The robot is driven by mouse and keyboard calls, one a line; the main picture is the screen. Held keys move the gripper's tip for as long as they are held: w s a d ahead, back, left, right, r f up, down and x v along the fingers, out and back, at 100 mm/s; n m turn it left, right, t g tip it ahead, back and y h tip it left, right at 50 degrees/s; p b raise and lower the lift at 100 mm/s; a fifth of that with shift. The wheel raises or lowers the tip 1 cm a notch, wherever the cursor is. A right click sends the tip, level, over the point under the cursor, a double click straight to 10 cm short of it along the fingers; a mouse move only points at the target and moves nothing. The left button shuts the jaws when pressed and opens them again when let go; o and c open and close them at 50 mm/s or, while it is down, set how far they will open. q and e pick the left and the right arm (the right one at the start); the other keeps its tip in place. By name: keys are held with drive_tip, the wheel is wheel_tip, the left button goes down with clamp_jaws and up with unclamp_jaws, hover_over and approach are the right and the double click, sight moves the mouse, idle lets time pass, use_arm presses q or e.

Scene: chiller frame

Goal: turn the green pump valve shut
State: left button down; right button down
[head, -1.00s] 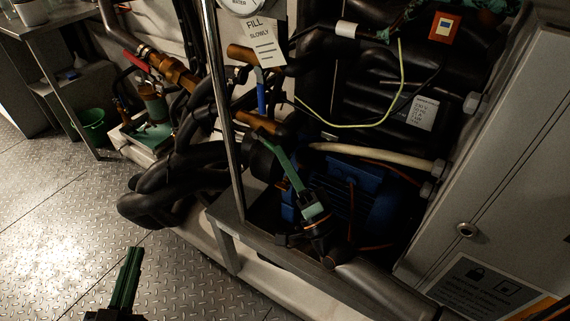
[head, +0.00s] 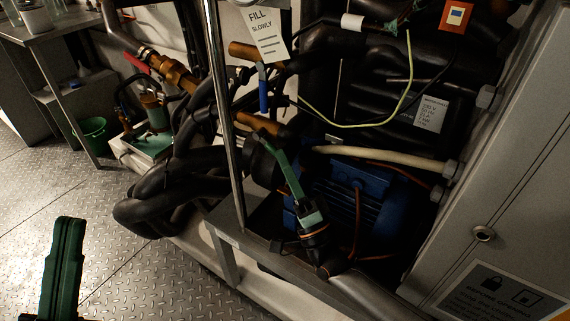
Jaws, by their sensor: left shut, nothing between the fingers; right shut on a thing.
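The green pump valve handle (head: 283,165) is a long green lever. It slants from the copper-coloured pipe (head: 268,124) down and right across the front of the blue pump motor (head: 350,205). My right gripper (head: 306,205) is at the lever's lower end and shut on it. The exact contact is dark and partly hidden. The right arm comes in from the lower right. My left gripper (head: 67,245) is shut and empty, pointing up over the floor at the lower left, well away from the valve.
An upright metal post (head: 222,110) stands just left of the valve. A blue lever (head: 263,94) and a "fill slowly" tag (head: 267,34) are above. Thick black hoses (head: 155,205) lie left. A grey cabinet door (head: 500,190) bounds the right.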

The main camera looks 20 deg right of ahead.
drive_tip(key=c, duration=0.8)
unclamp_jaws()
drive_tip(key=shift+c, duration=0.2)
drive_tip(key=v, duration=1.2)
drive_tip(key=shift+s+f, duration=0.15)
drive_tip(key=shift+f, duration=0.05)
